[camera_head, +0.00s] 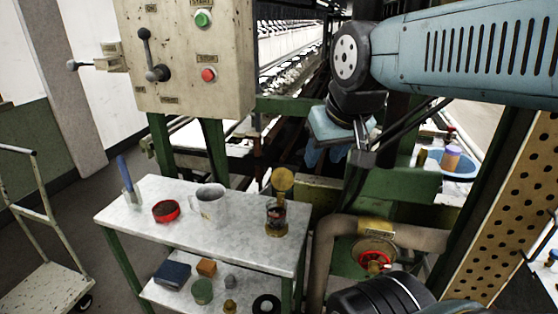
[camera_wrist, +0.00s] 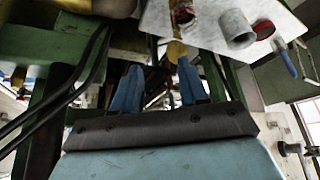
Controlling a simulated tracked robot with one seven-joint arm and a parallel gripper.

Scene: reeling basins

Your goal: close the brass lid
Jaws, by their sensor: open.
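The brass lid (camera_head: 281,180) is raised, standing nearly upright above a small glass jar (camera_head: 276,214) with dark contents and a brass base. The jar is near the right end of the white table (camera_head: 150,204). My gripper (camera_head: 324,157) is beyond the table and to the right of the lid, apart from it, with its blue fingers spread and nothing between them. In the wrist view the picture is turned over. My open fingers (camera_wrist: 158,84) point toward the table edge, and the lid (camera_wrist: 176,51) shows near the right finger's tip.
Small items lie on the shelf below. A control box (camera_head: 185,60) stands behind; a pipe (camera_head: 325,260) runs right of the table.

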